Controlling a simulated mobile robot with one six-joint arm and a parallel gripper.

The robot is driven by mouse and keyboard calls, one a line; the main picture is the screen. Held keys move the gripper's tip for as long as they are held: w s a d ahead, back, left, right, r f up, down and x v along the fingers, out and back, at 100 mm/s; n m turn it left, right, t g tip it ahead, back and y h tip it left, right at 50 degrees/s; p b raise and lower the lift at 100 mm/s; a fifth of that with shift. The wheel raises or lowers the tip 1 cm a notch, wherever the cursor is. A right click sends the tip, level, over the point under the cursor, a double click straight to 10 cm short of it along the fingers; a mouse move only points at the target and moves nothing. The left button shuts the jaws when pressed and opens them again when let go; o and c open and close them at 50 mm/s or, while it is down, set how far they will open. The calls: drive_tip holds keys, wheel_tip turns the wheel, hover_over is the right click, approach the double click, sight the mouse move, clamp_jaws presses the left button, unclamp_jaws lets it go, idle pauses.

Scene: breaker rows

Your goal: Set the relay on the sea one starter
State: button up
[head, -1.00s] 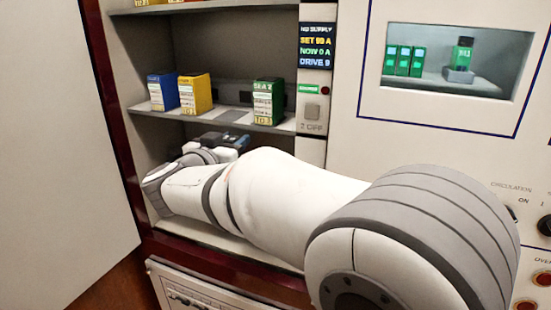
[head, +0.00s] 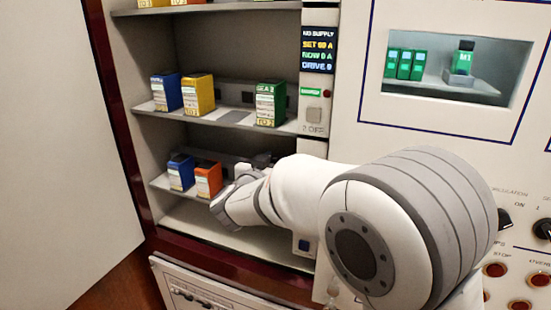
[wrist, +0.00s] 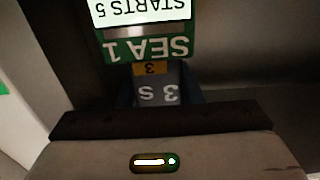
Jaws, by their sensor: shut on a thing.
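In the wrist view a green starter (wrist: 145,47) reads "SEA 1" and "STARTS 5" upside down. A grey piece (wrist: 160,88) marked "3 S", with a yellow tag reading "3", is just in front of its lettered edge. My gripper (wrist: 160,97) is shut on this grey piece, its dark blue jaws at either side. I cannot tell whether the piece touches the starter. In the head view my arm reaches to the lower shelf, and its wrist hides the gripper and the SEA 1 starter.
A green SEA 2 block (head: 270,103), a yellow block (head: 198,94) and a blue block (head: 167,92) stand on the middle shelf (head: 235,119). Another blue block (head: 181,172) and an orange block (head: 208,179) stand left of my wrist. A display (head: 318,50) reads "NO SUPPLY".

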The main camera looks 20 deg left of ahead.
drive_tip(key=shift+d, duration=0.1)
drive_tip(key=shift+f, duration=0.15)
drive_tip(key=o, duration=1)
drive_tip(key=s, duration=0.4)
drive_tip(key=s+b, duration=0.1)
drive_tip(key=s, duration=0.3)
drive_tip(key=s+a+b, duration=0.1)
drive_tip(key=s, duration=0.3)
